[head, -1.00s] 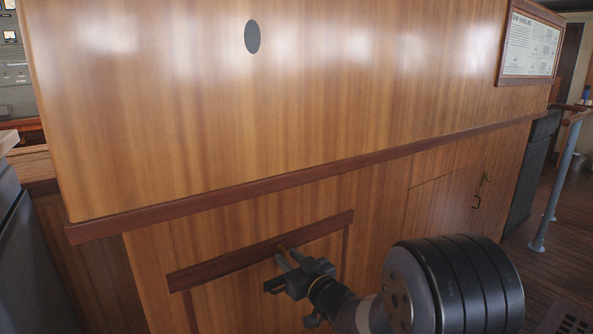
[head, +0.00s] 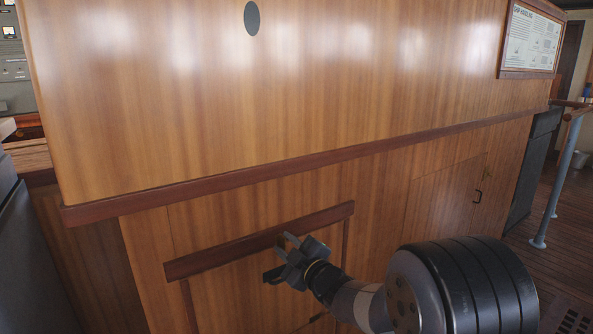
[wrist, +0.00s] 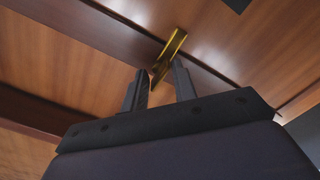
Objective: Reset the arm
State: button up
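My gripper (head: 276,257) is at the lower middle of the head view, in front of the wood panel below the long ledge, close to a short dark-red rail (head: 215,256). Its two fingers are apart. In the wrist view, my gripper (wrist: 160,68) also shows its fingers spread, with nothing clearly clamped between them. A yellow, brass-like bar (wrist: 174,43) lies just beyond the fingertips, and its lower end shows in the gap between them. I cannot tell whether a finger touches it.
The wooden panel wall (head: 270,110) fills most of the head view, with a long dark-red ledge (head: 330,158) across it. A cabinet door with a dark handle (head: 478,196) is to the right. A framed notice (head: 530,40) hangs above. Open floor and a grey post (head: 560,180) are far right.

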jog(key=shift+n, duration=1)
